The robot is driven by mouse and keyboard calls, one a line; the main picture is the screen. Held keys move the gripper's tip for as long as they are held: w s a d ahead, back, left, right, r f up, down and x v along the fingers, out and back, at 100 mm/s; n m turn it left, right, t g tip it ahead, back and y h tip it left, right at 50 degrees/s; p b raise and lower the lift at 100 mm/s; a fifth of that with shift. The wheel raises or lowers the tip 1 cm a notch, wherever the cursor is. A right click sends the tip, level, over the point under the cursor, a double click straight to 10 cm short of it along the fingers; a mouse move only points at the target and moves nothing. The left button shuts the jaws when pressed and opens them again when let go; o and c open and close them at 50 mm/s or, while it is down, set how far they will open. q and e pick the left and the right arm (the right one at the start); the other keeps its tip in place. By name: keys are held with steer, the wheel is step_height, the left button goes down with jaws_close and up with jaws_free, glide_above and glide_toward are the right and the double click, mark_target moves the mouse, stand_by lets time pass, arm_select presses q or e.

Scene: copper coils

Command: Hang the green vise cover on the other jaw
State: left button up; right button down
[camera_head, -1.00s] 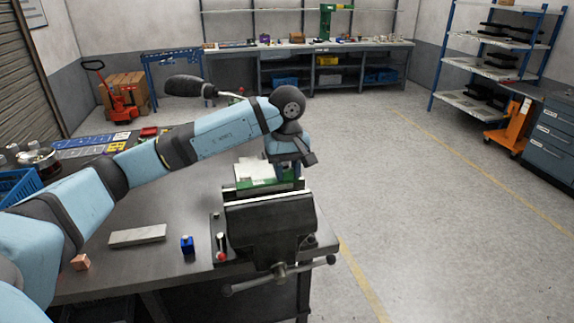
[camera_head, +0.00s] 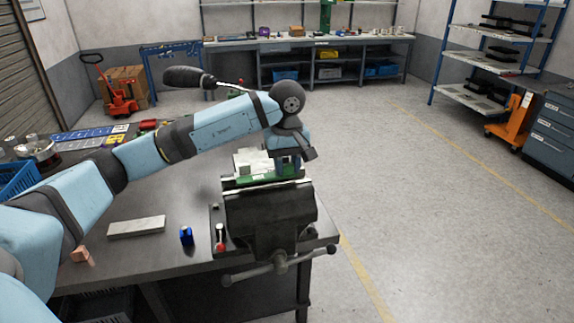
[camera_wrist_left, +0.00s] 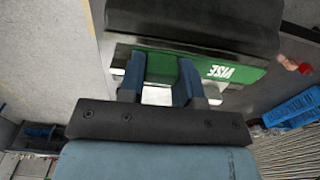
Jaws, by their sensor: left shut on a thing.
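The black bench vise (camera_head: 268,218) stands at the table's right end, its handle at the front. The green vise cover (camera_head: 262,180) shows at the top of the vise, behind the near jaw and partly hidden by it. In the left wrist view the green cover (camera_wrist_left: 236,73) carries white "VISE" lettering and lies along a dark jaw (camera_wrist_left: 195,22). My left gripper (camera_head: 288,172) points down at the cover, its blue fingers (camera_wrist_left: 162,68) shut on it. Whether the cover rests on a jaw I cannot tell. My right gripper is not in view.
On the table (camera_head: 165,258) lie a grey flat bar (camera_head: 137,227), a small blue block (camera_head: 186,236) and a copper-coloured piece (camera_head: 80,254). A red-tipped tool (camera_head: 221,240) stands beside the vise.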

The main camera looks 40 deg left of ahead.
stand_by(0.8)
arm_select(q)
steer(key=shift+f+b, duration=0.95)
steer(key=shift+b, duration=0.15)
stand_by(0.6)
steer(key=shift+f+b, duration=0.4)
steer(key=shift+b, duration=0.25)
stand_by(1.0)
steer(key=o, duration=1)
steer(key=shift+r+p, duration=2)
steer(key=shift+r, duration=2.05)
